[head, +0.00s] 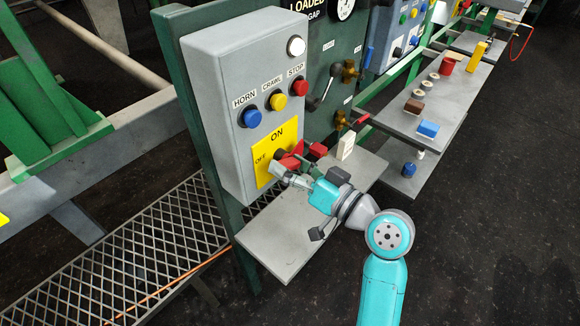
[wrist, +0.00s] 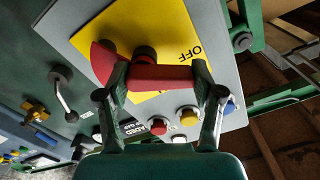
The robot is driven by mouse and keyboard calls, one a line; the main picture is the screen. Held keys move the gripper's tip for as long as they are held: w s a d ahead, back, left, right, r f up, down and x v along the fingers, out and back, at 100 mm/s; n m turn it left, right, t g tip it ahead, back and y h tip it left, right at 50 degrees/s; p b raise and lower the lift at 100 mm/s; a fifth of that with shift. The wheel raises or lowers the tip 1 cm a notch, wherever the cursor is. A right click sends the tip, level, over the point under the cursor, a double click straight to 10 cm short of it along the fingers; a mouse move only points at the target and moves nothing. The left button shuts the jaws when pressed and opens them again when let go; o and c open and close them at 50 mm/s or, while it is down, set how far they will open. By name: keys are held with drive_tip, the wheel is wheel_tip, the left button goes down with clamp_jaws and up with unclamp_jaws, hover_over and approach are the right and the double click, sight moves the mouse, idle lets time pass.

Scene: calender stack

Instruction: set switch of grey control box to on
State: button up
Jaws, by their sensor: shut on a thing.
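The grey control box (head: 232,75) stands at the centre left in the head view, with a yellow plate (head: 265,172) low on its front. The plate reads ON at the top and OFF at the left. A red switch handle (head: 291,160) on a dark hub sits on this plate, partly hidden by my gripper (head: 285,173). In the wrist view, the red handle (wrist: 165,79) lies between my gripper's two fingers (wrist: 160,72), which are shut on it from both sides. OFF shows upside down at the right there; ON is hidden. Which mark the handle points at I cannot tell.
Blue (head: 251,117), yellow (head: 278,102) and red (head: 300,88) buttons and a white lamp (head: 296,46) sit above the plate. A grey shelf (head: 275,245) lies below the box. A white block (head: 346,146) stands close to my arm. Valves and a lever are on the green panel at right.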

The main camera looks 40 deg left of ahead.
drive_tip(key=m, duration=0.6)
drive_tip(key=shift+w+r, duration=0.3)
drive_tip(key=shift+w, duration=0.05)
drive_tip(key=m, duration=0.3)
drive_tip(key=w+m, duration=0.1)
drive_tip(key=m, duration=0.2)
drive_tip(key=shift+d+r, duration=0.1)
drive_tip(key=shift+m, duration=0.3)
drive_tip(key=o, duration=1.1)
drive_tip(key=shift+o, duration=0.2)
drive_tip(key=shift+d, duration=0.1)
drive_tip(key=s+d, duration=0.1)
drive_tip(key=d, duration=1)
drive_tip(key=shift+d, duration=0.4)
